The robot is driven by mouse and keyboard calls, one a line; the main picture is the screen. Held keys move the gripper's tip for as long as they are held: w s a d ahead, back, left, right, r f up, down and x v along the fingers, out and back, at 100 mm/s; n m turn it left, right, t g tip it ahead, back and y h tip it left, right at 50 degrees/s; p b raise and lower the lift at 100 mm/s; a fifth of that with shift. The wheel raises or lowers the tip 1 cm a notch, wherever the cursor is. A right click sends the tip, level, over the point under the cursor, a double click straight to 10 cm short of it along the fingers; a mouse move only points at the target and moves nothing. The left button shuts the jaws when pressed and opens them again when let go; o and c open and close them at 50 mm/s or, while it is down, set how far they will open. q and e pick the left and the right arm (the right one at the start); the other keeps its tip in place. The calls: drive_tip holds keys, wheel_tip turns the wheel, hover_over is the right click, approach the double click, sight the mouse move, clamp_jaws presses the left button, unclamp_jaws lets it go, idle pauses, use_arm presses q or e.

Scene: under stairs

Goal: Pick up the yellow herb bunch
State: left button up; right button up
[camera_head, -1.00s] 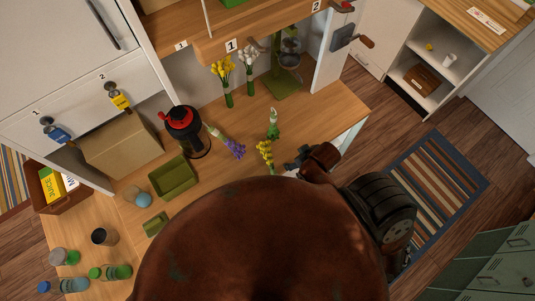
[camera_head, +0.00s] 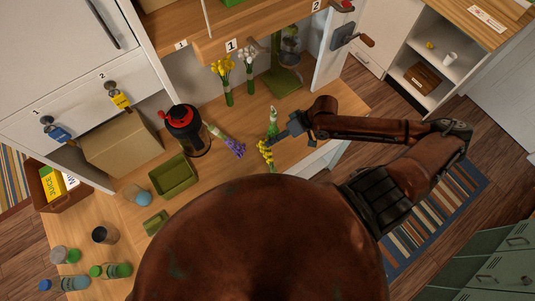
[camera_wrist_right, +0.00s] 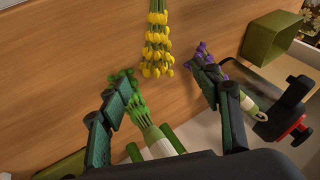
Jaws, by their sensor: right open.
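The yellow herb bunch (camera_head: 266,153) lies on the wooden table (camera_head: 222,180), just in front of my round brown body in the head view. In the right wrist view, the yellow herb bunch (camera_wrist_right: 157,42) is at top centre, just beyond and between the fingertips. My right gripper (camera_head: 277,138) is open above the table beside the bunch; its open fingers also show in the wrist view (camera_wrist_right: 160,78). No contact with the bunch is visible. My left gripper is not in view.
A green bunch (camera_head: 273,122) and a purple bunch (camera_head: 231,147) lie close by. A black jar with a red top (camera_head: 186,130) and a green tray (camera_head: 173,176) stand left. Upright yellow flowers (camera_head: 223,68) and white flowers (camera_head: 249,57) are behind. Bottles (camera_head: 110,271) are front left.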

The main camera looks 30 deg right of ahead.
drive_tip(key=x, duration=0.2)
drive_tip(key=p+x, duration=0.1)
drive_tip(key=x, duration=0.3)
drive_tip(key=shift+s+f, duration=0.3)
drive_tip(key=shift+s, duration=0.1)
drive_tip(key=shift+w+a+f, duration=0.15)
drive_tip(key=shift+w+f, duration=0.05)
drive_tip(key=shift+f, duration=0.2)
drive_tip(key=shift+c, duration=0.5)
drive_tip(key=c, duration=0.9)
drive_tip(key=shift+r, duration=0.15)
drive_tip(key=shift+c, duration=0.2)
